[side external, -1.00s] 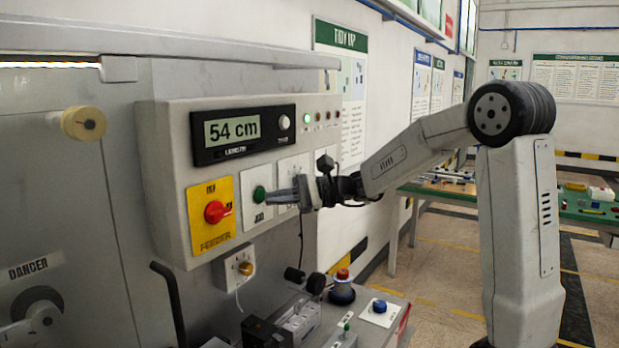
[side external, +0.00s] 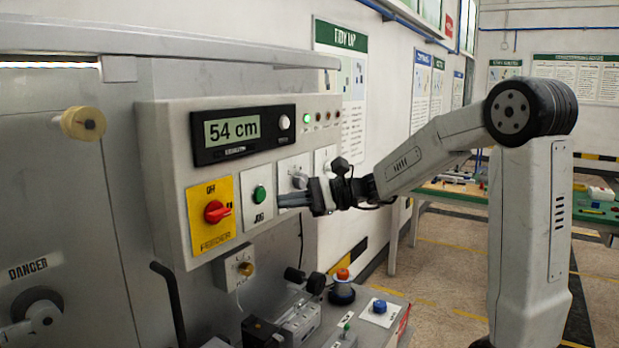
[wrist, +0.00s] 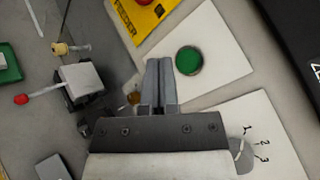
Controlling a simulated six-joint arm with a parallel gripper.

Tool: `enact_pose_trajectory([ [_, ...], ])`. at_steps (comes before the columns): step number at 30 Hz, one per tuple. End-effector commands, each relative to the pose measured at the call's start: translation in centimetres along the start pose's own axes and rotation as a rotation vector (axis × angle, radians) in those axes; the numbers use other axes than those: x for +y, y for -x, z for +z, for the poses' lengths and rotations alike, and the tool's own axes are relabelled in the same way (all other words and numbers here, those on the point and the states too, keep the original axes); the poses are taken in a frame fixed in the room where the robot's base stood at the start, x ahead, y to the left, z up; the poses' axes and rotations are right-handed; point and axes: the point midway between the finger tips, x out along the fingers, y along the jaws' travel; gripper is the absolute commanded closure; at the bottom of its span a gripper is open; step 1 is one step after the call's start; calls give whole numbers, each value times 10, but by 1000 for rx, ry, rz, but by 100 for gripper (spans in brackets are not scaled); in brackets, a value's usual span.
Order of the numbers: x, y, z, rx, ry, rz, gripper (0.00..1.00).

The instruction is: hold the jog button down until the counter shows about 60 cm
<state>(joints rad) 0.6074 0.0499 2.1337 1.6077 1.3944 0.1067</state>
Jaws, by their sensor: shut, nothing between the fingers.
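The green jog button (side external: 259,194) sits on a white plate marked JOG on the grey control panel. It also shows in the wrist view (wrist: 188,60), just right of the fingertips. The counter (side external: 232,130) above it reads 54 cm. My gripper (side external: 280,200) is shut and empty, its fingertips to the right of the button and apart from it. In the wrist view my gripper (wrist: 160,62) has its two fingers together, and the whole button face is uncovered.
A red rotary switch (side external: 216,211) on a yellow FEEDER plate is left of the button. A selector knob (side external: 299,180) is to the right, close to my gripper.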

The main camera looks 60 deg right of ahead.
Motion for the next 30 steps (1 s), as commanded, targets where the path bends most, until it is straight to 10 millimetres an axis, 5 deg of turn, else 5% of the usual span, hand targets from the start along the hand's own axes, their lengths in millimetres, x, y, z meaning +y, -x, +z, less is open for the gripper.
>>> enact_pose_trajectory([
  [12,13,18,14,1,1,-1,100],
  [30,14,19,14,0,1,0,100],
])
